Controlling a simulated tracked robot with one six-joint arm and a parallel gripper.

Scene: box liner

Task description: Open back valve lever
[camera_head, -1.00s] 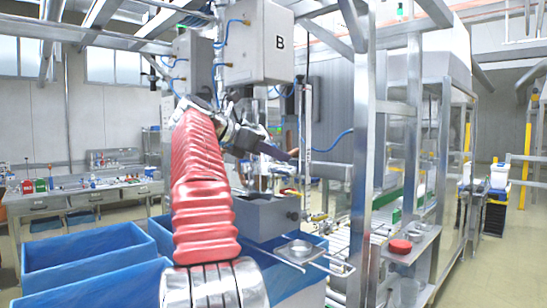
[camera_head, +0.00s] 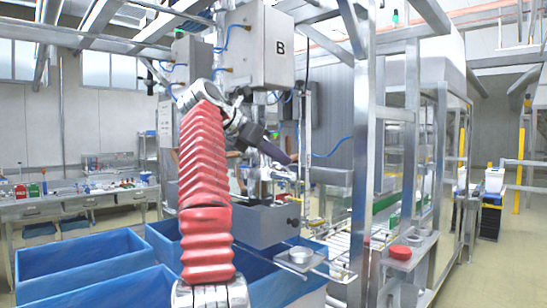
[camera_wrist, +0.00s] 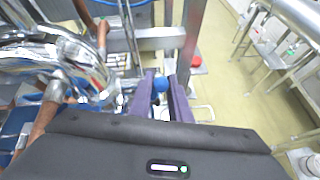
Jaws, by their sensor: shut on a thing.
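My gripper (camera_wrist: 161,79) has its two purple fingers on either side of a small blue ball knob (camera_wrist: 160,86) in the wrist view, and it is shut on that knob. I take the knob for the end of the valve lever; the lever's shaft and the valve body are not clear behind the fingers. In the head view my gripper (camera_head: 284,156) shows as a dark purple shape below the box marked B, at the end of my red-sleeved arm. The knob cannot be made out there.
A metal box marked B (camera_head: 258,46) hangs above the gripper. A grey hopper box (camera_head: 268,224) is below it. Steel posts (camera_head: 362,150) stand close at the right. Blue bins (camera_head: 75,262) fill the lower left. Shiny pipework (camera_wrist: 45,55) is close at the left in the wrist view.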

